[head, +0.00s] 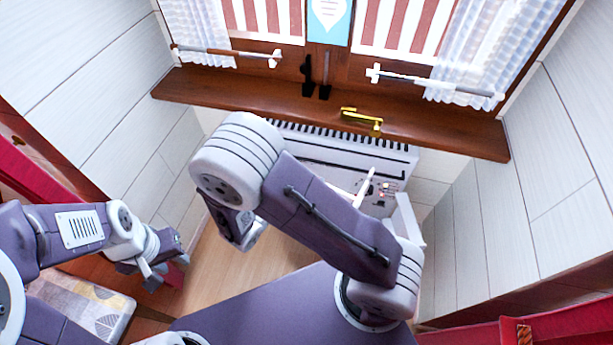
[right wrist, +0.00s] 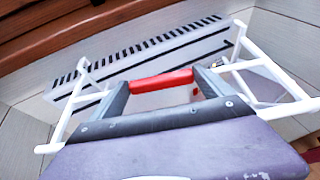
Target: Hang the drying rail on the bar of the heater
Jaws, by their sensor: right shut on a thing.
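The white heater (head: 345,150) stands under the window sill, with a row of dark slots along its top edge. It also shows in the right wrist view (right wrist: 130,88), with a long dark line below the slots that may be its bar. My right gripper (right wrist: 163,88) is shut on the red grip (right wrist: 160,79) of the drying rail. White frames of the drying rail (right wrist: 262,65) stick out on both sides of the fingers, in front of the heater. In the head view my right arm hides most of the rail; white parts show (head: 406,220). My left gripper (head: 152,268) hangs low at the left, apart from the heater; its jaws are unclear.
A brown wooden sill (head: 240,98) juts out above the heater, with a yellow object (head: 363,122) on it. Pale panelled walls (head: 510,190) close in on both sides. A patterned rug (head: 80,310) lies at lower left. Bare wooden floor (head: 215,270) shows before the heater.

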